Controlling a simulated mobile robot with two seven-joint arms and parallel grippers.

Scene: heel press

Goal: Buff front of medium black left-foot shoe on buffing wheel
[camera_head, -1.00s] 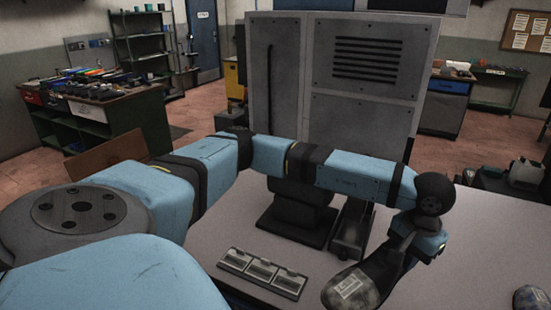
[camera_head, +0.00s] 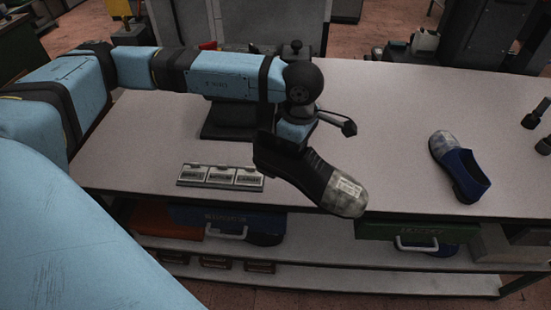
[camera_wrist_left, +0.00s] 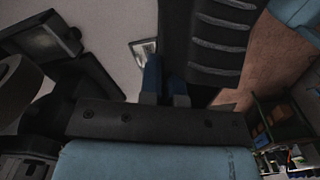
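My left gripper (camera_head: 292,136) is shut on the heel end of a black shoe (camera_head: 305,178) and holds it over the front of the table. Its grey toe, with a pale label, points to the lower right. In the left wrist view the blue fingers (camera_wrist_left: 166,78) meet the dark shoe body (camera_wrist_left: 205,45); the heel's contact is partly hidden. A round wheel-like disc (camera_wrist_left: 20,85) shows at the left edge of the wrist view; I cannot tell whether it is the buffing wheel. My right gripper is not in view.
A blue shoe with a grey toe (camera_head: 460,168) stands on the table's right part. A labelled three-part plate (camera_head: 220,176) lies left of the held shoe. A dark stand (camera_head: 235,122) is behind my arm. The tabletop (camera_head: 400,120) between the shoes is clear. Bins sit below.

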